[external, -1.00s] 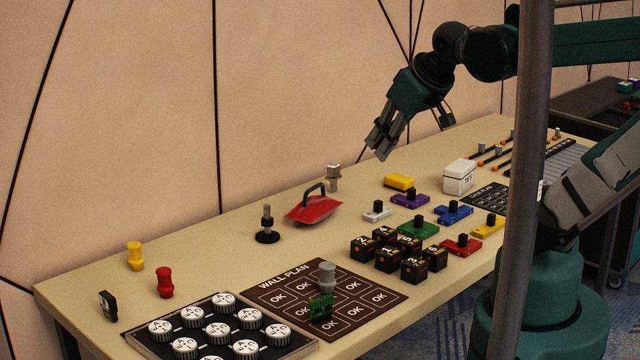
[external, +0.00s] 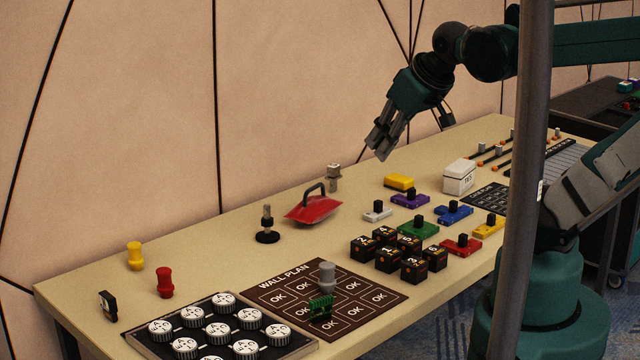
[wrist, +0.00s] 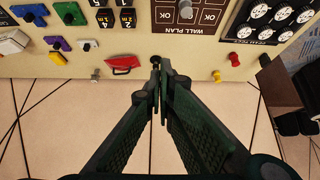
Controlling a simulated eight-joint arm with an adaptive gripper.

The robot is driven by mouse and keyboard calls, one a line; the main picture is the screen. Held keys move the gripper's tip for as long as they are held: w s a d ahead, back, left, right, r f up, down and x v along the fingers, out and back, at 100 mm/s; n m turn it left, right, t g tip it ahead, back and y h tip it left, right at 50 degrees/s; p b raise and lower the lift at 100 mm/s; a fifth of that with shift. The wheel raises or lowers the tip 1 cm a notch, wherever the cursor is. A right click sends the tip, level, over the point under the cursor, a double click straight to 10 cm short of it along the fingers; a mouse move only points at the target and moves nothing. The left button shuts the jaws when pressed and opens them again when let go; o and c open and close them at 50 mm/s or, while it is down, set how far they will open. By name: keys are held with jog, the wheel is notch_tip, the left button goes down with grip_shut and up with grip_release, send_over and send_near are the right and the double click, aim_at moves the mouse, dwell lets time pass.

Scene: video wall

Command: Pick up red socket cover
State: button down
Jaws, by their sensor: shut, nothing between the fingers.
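The red socket cover (external: 314,206) is a flat red piece with a dark arched handle on top. It lies near the middle of the table toward the wall, and shows in the wrist view (wrist: 122,64) left of my fingertips. My gripper (external: 378,150) is raised above the far side of the table, up and right of the cover and apart from it. In the wrist view my gripper (wrist: 160,66) has its fingers together with nothing between them.
A black stand with a grey post (external: 267,225) stands left of the cover. A grey piece (external: 333,178) stands just behind it. Black number cubes (external: 388,258) and colored blocks with knobs (external: 418,228) lie to the right. A brown WALL PLAN board (external: 350,320) lies in front.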

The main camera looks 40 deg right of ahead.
jog(key=c, duration=3.2)
grip_release()
jog(key=o, duration=1.2)
